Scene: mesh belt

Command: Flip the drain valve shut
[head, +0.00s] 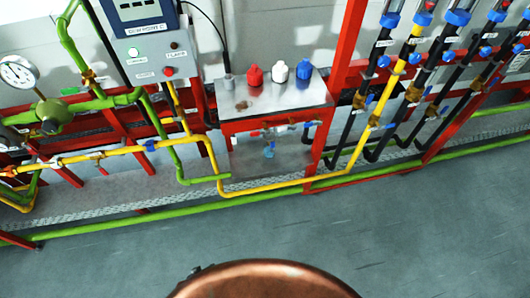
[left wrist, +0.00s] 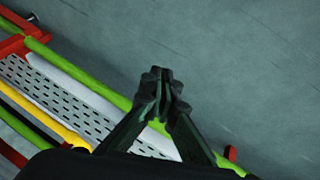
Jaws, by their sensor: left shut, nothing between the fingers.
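In the head view, a short horizontal pipe with small valves (head: 268,131) runs under a metal-topped stand. A blue handle (head: 268,152) hangs below this pipe, and a small red part shows at its left. Other blue-handled valves sit on the pipes at left and right; no readable label tells me which one is the drain valve. My left gripper (left wrist: 162,88) shows only in the left wrist view. Its fingertips are together and empty, over the grey floor and the edge of a green pipe. No valve shows in that view. My right gripper is in neither view.
The metal stand (head: 272,97) carries a red, a white and a blue bottle. A yellow pipe (head: 262,190) and a low green pipe (head: 150,222) cross in front. A grey control box (head: 145,48) hangs at left. A perforated metal walkway (left wrist: 70,100) lies beside open floor (left wrist: 250,60).

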